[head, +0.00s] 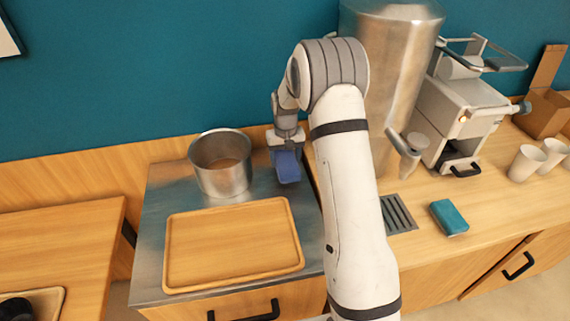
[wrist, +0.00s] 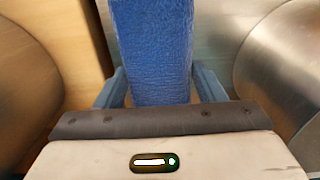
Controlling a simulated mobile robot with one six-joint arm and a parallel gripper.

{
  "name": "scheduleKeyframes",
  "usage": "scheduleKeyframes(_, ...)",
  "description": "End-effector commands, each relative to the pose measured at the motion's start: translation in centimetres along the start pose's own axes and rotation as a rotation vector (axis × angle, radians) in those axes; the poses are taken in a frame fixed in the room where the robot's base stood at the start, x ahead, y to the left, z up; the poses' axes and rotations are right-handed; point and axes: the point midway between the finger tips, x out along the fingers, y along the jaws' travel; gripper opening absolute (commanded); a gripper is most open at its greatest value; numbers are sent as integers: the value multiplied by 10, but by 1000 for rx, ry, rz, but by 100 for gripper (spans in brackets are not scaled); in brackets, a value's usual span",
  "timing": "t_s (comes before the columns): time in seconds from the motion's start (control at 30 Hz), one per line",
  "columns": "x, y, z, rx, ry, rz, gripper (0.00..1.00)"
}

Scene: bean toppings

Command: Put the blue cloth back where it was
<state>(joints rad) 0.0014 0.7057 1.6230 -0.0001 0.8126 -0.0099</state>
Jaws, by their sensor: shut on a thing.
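The blue cloth (head: 287,165) hangs in my gripper (head: 284,149), close to the back of the metal counter and just right of the steel pot. In the wrist view the blue cloth (wrist: 152,50) stands between the two fingers of my gripper (wrist: 158,88), which press on it from both sides. Its far end runs out of the top of that view. Whether the cloth touches the counter I cannot tell.
A steel pot (head: 222,178) stands left of the cloth. A wooden tray (head: 232,245) lies in front on the metal counter (head: 152,230). A tall steel urn (head: 400,70) stands to the right, with a drip grate (head: 398,213), a teal block (head: 449,217) and white cups (head: 526,163) beyond.

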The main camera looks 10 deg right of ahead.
Motion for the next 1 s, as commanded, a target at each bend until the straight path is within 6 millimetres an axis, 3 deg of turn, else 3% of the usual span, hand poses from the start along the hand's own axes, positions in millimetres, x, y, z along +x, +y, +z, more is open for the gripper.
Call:
scheduleKeyframes(0.23,32,2,1,3,-3,0,42)
scheduleKeyframes(0.6,39,3,0,5,-1,0,42)
scheduleKeyframes(0.63,38,3,0,5,-1,0,64)
scheduleKeyframes(0.87,37,3,0,5,-1,0,83)
scheduleKeyframes(1.0,37,3,0,6,-1,0,85)
